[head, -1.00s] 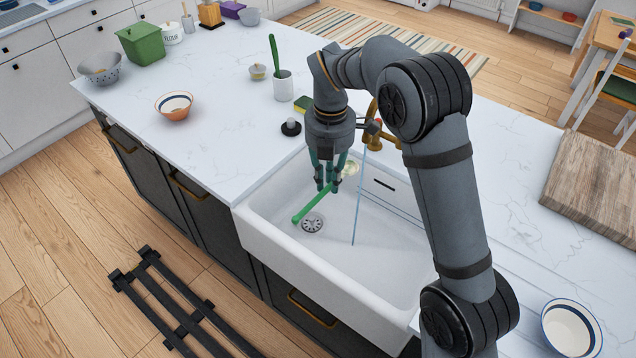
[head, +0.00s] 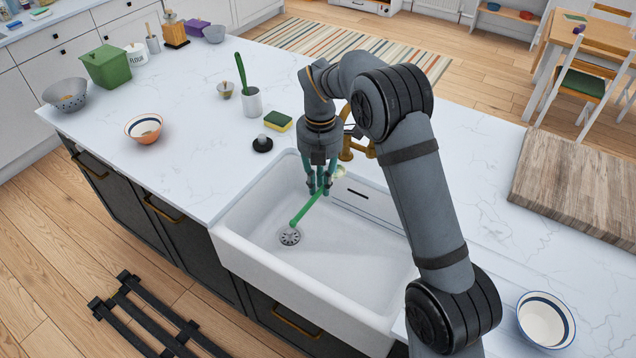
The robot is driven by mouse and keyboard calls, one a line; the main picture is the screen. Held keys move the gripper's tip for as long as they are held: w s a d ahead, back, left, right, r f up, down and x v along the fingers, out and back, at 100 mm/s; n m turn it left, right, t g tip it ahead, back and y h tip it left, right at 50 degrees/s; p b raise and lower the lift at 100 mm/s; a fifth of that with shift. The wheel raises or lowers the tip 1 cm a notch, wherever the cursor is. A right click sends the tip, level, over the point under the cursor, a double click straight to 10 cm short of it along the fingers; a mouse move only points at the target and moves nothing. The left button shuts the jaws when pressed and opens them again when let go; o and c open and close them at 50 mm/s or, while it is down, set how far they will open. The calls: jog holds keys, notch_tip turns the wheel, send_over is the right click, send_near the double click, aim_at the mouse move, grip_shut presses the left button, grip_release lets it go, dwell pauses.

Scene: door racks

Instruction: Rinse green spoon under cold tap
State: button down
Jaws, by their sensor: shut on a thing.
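My gripper (head: 319,190) is shut on a green spoon (head: 304,213) and holds it tilted over the sink (head: 360,262). One end of the spoon points down toward the round drain (head: 290,236). The other end, with something pale at it, lies behind the fingers near the sink's back wall. The brass tap (head: 356,148) stands behind the sink and is partly hidden by my arm. No water stream shows now.
A white cup (head: 252,102) with another green utensil (head: 241,72) stands on the counter. A sponge (head: 278,121) and a black round item (head: 262,144) sit by the sink's back left corner. A bowl (head: 144,128) is at left, a wooden board (head: 575,185) at right.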

jog(key=shift+s+d, duration=0.1)
jog(key=shift+d, duration=0.05)
dwell(0.3)
jog(key=shift+s+d, duration=0.3)
jog(key=shift+d, duration=0.05)
jog(key=shift+w+a+r, duration=0.1)
jog(key=shift+a, duration=0.05)
jog(key=shift+w+a+p, duration=0.15)
jog(key=shift+a+p, duration=0.05)
jog(key=shift+p, duration=0.15)
jog(key=shift+w+a, duration=0.15)
jog(key=shift+s+d, duration=0.4)
jog(key=shift+d, duration=0.1)
